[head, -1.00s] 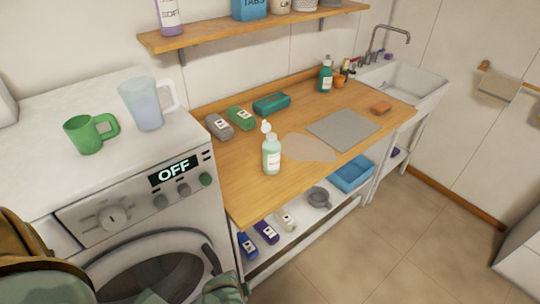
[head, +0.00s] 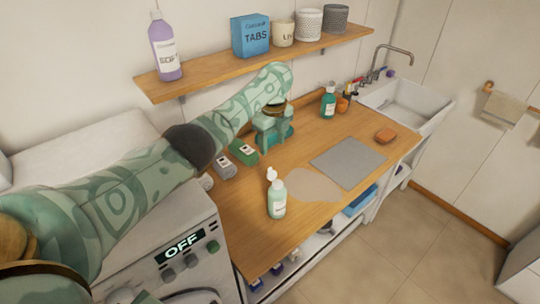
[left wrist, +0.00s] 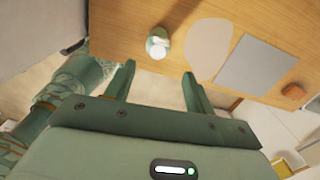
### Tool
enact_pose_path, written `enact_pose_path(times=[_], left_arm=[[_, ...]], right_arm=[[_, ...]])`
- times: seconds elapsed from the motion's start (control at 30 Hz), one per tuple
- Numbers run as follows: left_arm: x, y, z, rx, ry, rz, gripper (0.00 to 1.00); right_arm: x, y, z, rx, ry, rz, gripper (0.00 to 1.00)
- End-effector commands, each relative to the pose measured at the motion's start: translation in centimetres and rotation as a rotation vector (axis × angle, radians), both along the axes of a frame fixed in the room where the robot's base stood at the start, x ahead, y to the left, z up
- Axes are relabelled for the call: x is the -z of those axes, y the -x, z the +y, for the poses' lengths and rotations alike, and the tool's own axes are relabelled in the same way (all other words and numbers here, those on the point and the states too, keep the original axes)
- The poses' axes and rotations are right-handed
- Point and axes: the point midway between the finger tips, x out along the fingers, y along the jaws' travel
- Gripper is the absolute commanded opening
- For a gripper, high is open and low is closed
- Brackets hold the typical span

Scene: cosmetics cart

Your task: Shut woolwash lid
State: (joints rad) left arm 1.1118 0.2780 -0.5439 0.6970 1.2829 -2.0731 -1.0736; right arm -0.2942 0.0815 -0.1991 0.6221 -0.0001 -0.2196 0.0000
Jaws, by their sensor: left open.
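The woolwash bottle (head: 277,202) is pale mint with a white label and stands upright on the wooden counter. Its white flip lid (head: 271,174) stands open above the cap. The bottle also shows from above in the left wrist view (left wrist: 157,48), just beyond the fingertips. My left gripper (head: 272,142) reaches over the counter behind the bottle, fingers pointing down. In the left wrist view its two fingers (left wrist: 159,72) are apart with nothing between them. It is not touching the bottle. My right gripper is not in view.
A grey mat (head: 348,164) and a beige round patch (head: 312,184) lie right of the woolwash. A wooden shelf (head: 205,81) hangs above. The washing machine (head: 190,238) adjoins the counter.

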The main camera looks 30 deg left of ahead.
Motion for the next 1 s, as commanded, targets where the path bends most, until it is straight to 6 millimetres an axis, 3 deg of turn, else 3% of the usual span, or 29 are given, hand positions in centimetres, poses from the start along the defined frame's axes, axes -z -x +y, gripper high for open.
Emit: enact_pose_path(times=[0.03,0.1,0.23,0.37,0.7,0.83,1.0], left_arm=[[-1.7,-0.4,0.6,0.015,0.008,0.006,0.54],[-2.8,-0.6,1.0,0.034,0.019,0.013,0.54],[-2.3,-0.6,1.2,0.045,0.027,0.018,0.54],[0.4,-0.6,1.2,0.045,0.026,0.019,0.54],[9.3,-0.6,1.2,0.044,0.026,0.018,0.54],[11.5,-0.6,1.1,0.044,0.026,0.016,0.54],[12.8,-0.6,1.1,0.043,0.027,0.015,0.54]], right_arm=[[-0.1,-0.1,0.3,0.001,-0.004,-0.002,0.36],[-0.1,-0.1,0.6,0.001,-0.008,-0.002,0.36],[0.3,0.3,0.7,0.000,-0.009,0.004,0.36],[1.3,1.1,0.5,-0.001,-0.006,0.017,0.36],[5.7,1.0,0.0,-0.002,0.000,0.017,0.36],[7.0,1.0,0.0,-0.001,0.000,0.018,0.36],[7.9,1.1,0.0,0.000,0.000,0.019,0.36]])
